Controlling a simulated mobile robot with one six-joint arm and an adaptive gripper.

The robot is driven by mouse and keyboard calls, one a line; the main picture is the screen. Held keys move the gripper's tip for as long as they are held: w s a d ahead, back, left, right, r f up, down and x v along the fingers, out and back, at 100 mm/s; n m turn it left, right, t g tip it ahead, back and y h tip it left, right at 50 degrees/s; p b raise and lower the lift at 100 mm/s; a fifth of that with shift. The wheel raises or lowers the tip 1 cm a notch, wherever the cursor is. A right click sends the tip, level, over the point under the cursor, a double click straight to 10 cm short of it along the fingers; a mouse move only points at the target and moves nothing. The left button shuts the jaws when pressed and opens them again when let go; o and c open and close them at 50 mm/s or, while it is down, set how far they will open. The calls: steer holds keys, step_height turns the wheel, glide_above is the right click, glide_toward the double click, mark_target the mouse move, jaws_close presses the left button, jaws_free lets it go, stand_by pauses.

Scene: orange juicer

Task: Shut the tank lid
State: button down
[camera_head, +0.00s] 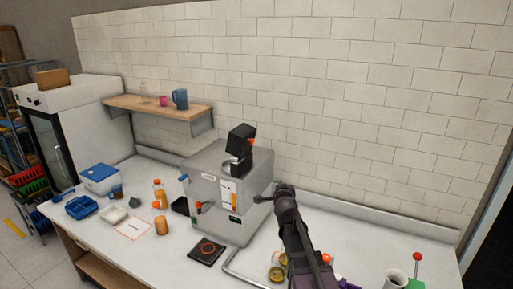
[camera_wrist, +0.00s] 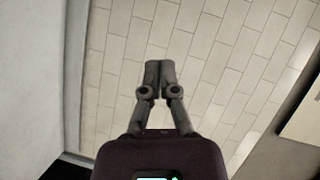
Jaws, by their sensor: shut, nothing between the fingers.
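The grey juicer (camera_head: 212,200) stands on the white counter. On its top is a round opening with a pale rim (camera_head: 229,164). A black part that looks like the tank lid (camera_head: 242,137), with a small orange mark, stands up behind the opening, so it looks open. My gripper (camera_head: 258,199) is at the juicer's right side, below the level of its top. I cannot tell whether it touches the juicer. In the wrist view my gripper (camera_wrist: 160,66) has its fingers together and empty, against a tiled wall.
A wooden shelf (camera_head: 160,107) with a blue jug (camera_head: 180,99) is on the wall at left. A black pad (camera_head: 207,251), an orange bottle (camera_head: 159,193) and blue containers (camera_head: 81,207) lie at the front and left. A red-knobbed green stand (camera_head: 416,270) is at right.

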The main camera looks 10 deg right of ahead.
mark_target(243, 143)
steer(key=w+a+r+m+t+y, duration=0.2)
steer(key=w+a+r+t+y, duration=0.1)
steer(key=r, duration=0.3)
steer(key=shift+w+a+r+t+y, duration=0.15)
steer(key=shift+r+t+y, duration=0.1)
steer(key=shift+t+y, duration=0.45)
steer(key=shift+w, duration=0.1)
steer(key=a+p+x, duration=0.2)
steer(key=x, duration=1)
steer(key=shift+w+a+p, duration=0.2)
steer(key=shift+a+p, duration=0.15)
steer(key=shift+a, duration=0.1)
steer(key=shift+r, duration=0.1)
